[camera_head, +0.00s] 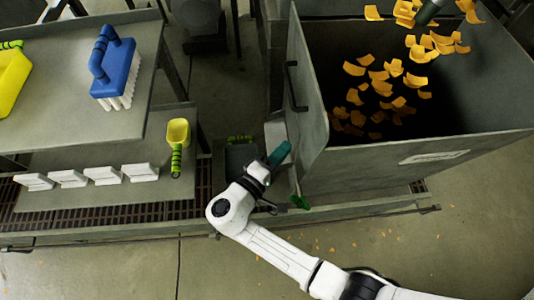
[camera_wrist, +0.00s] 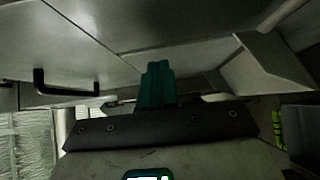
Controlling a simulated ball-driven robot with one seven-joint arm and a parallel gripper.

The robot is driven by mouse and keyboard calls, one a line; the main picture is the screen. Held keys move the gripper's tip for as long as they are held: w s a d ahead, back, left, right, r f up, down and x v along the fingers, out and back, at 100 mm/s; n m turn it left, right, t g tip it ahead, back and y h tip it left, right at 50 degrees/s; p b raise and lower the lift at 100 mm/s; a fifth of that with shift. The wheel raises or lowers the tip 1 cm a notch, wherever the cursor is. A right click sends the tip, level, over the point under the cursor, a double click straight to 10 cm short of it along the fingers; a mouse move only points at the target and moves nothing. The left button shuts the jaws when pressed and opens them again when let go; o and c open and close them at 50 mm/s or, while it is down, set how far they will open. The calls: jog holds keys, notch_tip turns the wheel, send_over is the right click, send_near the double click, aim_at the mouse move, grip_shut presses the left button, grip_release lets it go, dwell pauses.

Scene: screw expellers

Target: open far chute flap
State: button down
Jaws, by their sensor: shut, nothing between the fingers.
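My gripper (camera_head: 280,153) has teal fingers and is shut and empty. In the head view it is at the near left corner of the large grey bin, beside a pale angled metal piece (camera_head: 274,130). In the wrist view the closed fingers (camera_wrist: 157,86) point toward grey metal surfaces, and an angled metal chute-like piece (camera_wrist: 268,62) is to their right. I cannot tell for certain which part is the far chute flap. I cannot tell whether the fingers touch anything.
The grey bin (camera_head: 455,146) holds several orange pieces; a black handle (camera_head: 292,86) is on its left side. A blue brush (camera_head: 117,70) is on the left table (camera_head: 60,125). A yellow scoop (camera_head: 178,140) and several white blocks (camera_head: 68,178) are lower down.

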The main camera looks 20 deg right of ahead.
jog(key=shift+s+d, duration=0.2)
jog(key=shift+d, duration=0.4)
jog(key=d, duration=0.1)
jog(key=d+m+y+p, duration=0.1)
jog(key=s+d+m+y+p, duration=0.1)
jog(key=shift+r+g, duration=0.25)
jog(key=shift+g, duration=0.15)
jog(key=shift+w, duration=0.1)
